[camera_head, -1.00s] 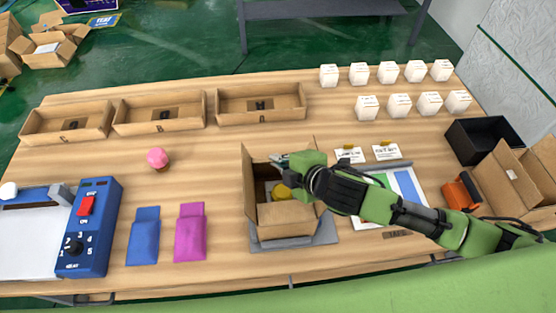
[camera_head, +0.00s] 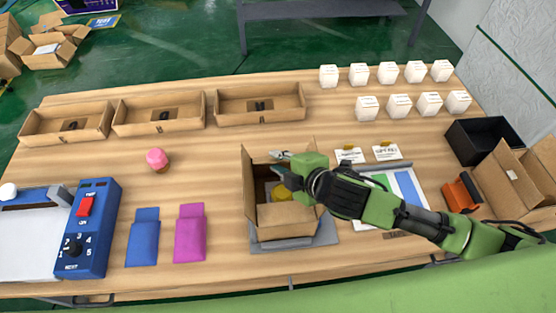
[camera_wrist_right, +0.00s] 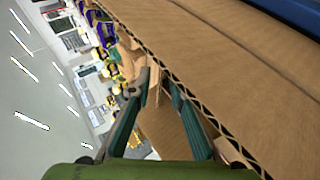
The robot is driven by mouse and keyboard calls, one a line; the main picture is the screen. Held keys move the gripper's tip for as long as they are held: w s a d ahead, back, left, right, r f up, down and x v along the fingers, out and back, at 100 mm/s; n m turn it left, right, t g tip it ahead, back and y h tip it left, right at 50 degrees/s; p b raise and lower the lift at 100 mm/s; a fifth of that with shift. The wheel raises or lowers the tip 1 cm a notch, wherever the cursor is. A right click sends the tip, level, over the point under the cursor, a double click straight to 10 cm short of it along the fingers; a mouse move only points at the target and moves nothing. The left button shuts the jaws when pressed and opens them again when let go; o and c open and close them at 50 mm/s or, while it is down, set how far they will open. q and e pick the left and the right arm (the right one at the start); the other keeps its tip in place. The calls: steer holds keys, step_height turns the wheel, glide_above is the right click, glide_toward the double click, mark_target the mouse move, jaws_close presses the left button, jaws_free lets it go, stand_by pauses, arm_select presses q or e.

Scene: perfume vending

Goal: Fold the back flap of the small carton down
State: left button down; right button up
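The small carton (camera_head: 284,230) stands open on a grey mat (camera_head: 327,236) at the front middle of the table. In the right wrist view, the fingers of my right gripper (camera_wrist_right: 160,92) are spread. A cardboard panel with a corrugated edge (camera_wrist_right: 215,55) runs close beside them. My left gripper is not in view.
Three cardboard trays (camera_head: 262,103) line the back left, and several white boxes (camera_head: 399,105) stand at the back right. Blue (camera_head: 143,240) and magenta (camera_head: 190,235) pouches lie left of the carton. A black bin (camera_head: 484,140) is at the right.

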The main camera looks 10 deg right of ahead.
steer(key=v, duration=0.7)
